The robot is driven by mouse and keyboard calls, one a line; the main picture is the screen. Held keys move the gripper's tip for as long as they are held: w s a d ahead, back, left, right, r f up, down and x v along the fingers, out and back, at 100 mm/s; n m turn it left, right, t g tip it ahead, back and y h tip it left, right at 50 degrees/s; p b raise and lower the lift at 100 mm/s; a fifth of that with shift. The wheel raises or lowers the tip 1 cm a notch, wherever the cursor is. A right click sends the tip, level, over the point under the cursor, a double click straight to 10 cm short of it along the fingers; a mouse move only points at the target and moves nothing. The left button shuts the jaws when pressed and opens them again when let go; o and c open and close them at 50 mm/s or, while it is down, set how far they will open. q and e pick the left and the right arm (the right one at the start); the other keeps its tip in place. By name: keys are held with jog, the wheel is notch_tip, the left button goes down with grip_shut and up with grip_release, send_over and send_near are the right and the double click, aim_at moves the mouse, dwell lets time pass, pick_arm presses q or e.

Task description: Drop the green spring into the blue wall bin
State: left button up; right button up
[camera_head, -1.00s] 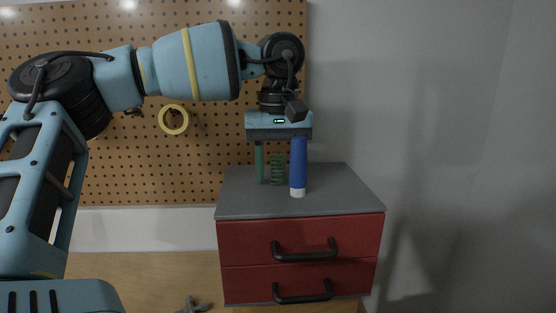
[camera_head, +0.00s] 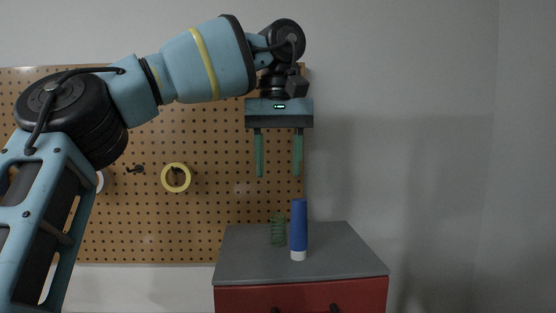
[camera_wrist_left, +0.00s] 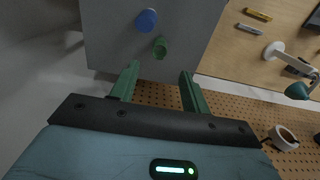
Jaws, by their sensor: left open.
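The green spring (camera_head: 278,231) stands upright on the grey top of a red drawer cabinet, just left of a blue cylinder with a white lower end (camera_head: 299,228). My left gripper (camera_head: 279,175) is open and empty, fingers pointing down, above the spring and clear of it. In the left wrist view the spring (camera_wrist_left: 160,47) shows beyond the open fingertips (camera_wrist_left: 160,72). The blue wall bin is not visible in either view. My right gripper is not in view.
The cabinet (camera_head: 245,268) stands before a pegboard (camera_head: 220,215). A yellow ring (camera_head: 176,178) and a black hook (camera_head: 135,170) are on the pegboard. A plain grey wall lies to the right. A lamp (camera_wrist_left: 298,90) shows in the left wrist view. Space around the gripper is clear.

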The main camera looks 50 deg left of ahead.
aim_at(277, 214)
pick_arm(q)
jog(key=shift+o, duration=0.4)
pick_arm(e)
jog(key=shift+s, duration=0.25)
pick_arm(q)
jog(key=shift+f+n, duration=0.25)
jog(key=shift+n, duration=0.25)
jog(key=n, duration=0.1)
jog(key=f+n, duration=0.1)
jog(key=n, duration=0.3)
jog(key=shift+w+a+f, duration=0.1)
jog(key=shift+a+f, duration=0.05)
jog(key=shift+f, duration=0.25)
jog(key=n, duration=0.1)
jog(key=f+n, duration=0.1)
jog(key=n, duration=0.1)
jog(key=shift+a+n, duration=0.1)
jog(key=shift+n, duration=0.2)
jog(key=n, duration=0.2)
jog(key=shift+f+n, duration=0.3)
jog(key=shift+f, duration=1.55)
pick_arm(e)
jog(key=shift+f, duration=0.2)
